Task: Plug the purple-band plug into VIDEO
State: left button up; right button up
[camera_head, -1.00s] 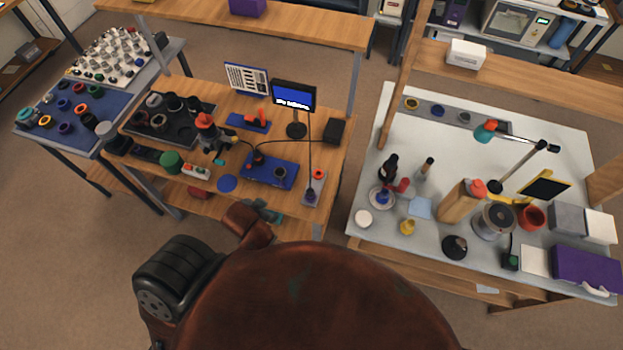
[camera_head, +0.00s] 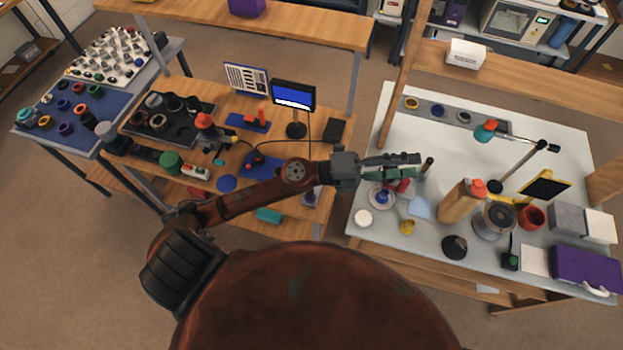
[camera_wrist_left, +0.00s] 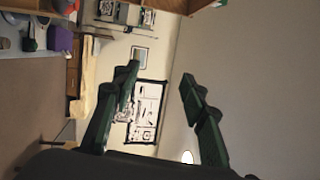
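My left gripper (camera_head: 412,166) reaches across from the left in the head view, above the left part of the white table. Its green fingers are apart and empty, as the left wrist view (camera_wrist_left: 160,80) also shows, where they point toward a wall. A small monitor (camera_head: 293,97) with a blue and white screen stands on the wooden bench. Dark cables run across the bench near a blue block (camera_head: 262,166), partly hidden by my arm. I cannot make out a purple-band plug or a VIDEO label at this size. My right gripper is not in view.
The wooden bench (camera_head: 224,102) also holds a black tray of lens parts, a printed card (camera_head: 246,79) and a black box (camera_head: 333,130). The white table (camera_head: 362,246) carries bottles, a lamp (camera_head: 521,168) and a purple case (camera_head: 588,268). Floor shows between the two tables.

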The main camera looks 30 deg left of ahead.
pick_arm(q)
jog(key=s+d+f+m+g+y, duration=0.1)
jog(key=s+d+f+m+g, duration=0.2)
jog(key=f+m+g, duration=0.2)
jog(key=m+g+y, duration=0.5)
jog(key=y, duration=1.1)
send_over(310, 194)
jog(key=w, duration=0.2)
jog(key=f, duration=2.1)
jog(key=shift+s+a+f, duration=0.2)
jog(key=shift+a, duration=0.05)
jog(key=shift+f+p, duration=0.3)
jog(key=shift+f, duration=3.45)
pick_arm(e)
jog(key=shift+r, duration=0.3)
pick_arm(q)
jog(key=shift+c, duration=0.7)
